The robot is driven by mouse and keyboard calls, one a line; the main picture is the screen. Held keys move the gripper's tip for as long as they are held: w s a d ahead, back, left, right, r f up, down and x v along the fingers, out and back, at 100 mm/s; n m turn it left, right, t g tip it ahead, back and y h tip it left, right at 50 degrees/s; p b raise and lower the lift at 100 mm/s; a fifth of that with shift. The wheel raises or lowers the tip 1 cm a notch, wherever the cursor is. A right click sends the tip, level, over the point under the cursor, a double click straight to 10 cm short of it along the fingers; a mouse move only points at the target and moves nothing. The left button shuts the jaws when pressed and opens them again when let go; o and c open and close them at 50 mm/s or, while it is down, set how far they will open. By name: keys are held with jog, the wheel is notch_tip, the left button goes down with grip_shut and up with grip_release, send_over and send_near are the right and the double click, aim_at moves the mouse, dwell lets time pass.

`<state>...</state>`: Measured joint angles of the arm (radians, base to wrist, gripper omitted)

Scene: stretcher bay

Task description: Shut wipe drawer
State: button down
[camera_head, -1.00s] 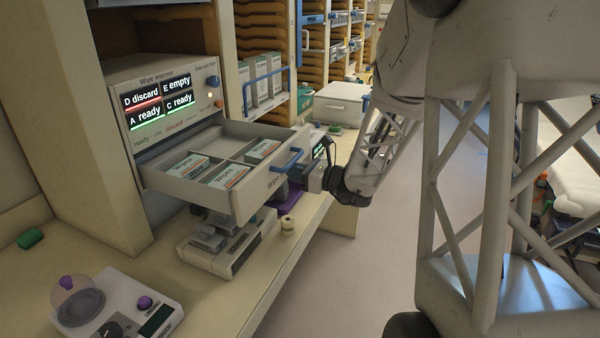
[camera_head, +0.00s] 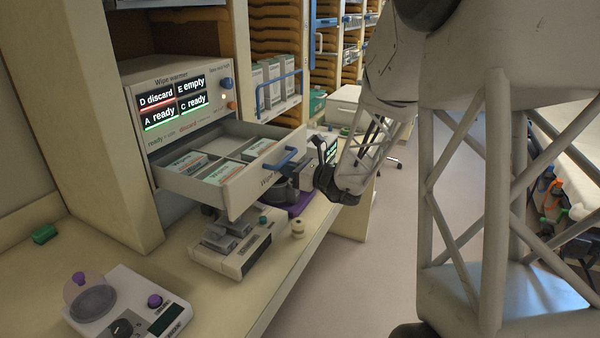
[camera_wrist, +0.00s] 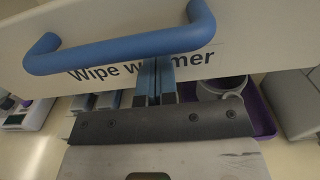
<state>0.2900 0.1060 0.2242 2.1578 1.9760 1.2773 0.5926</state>
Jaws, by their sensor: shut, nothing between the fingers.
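The wipe drawer (camera_head: 235,188) stands part-way out of the wipe warmer (camera_head: 137,92). Its pale front carries a blue handle (camera_head: 279,160) and the words "Wipe warmer". Packs of wipes (camera_head: 222,172) lie in its divided compartments; one compartment is bare. In the wrist view, my gripper (camera_wrist: 155,65) is shut and empty, its fingers at the drawer front by the lower edge of the handle (camera_wrist: 120,46). I cannot tell whether the tips touch the front. In the head view my dark wrist is just right of the handle.
The warmer's display (camera_head: 172,101) reads D discard, E empty, A ready, C ready. Below the drawer, a grey device (camera_head: 235,250) and a purple tray (camera_head: 300,205) stand on the counter. A small spool (camera_head: 298,229) is near the counter edge. A white scale-like device (camera_head: 130,305) is front left.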

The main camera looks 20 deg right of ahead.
jog(key=x, duration=2.6)
jog(key=shift+f, duration=0.15)
jog(key=shift+w+a, duration=0.2)
jog(key=shift+a, duration=0.1)
jog(key=shift+s, duration=0.1)
jog(key=v, duration=1.4)
jog(key=shift+s+d, duration=0.15)
jog(key=shift+d, duration=0.15)
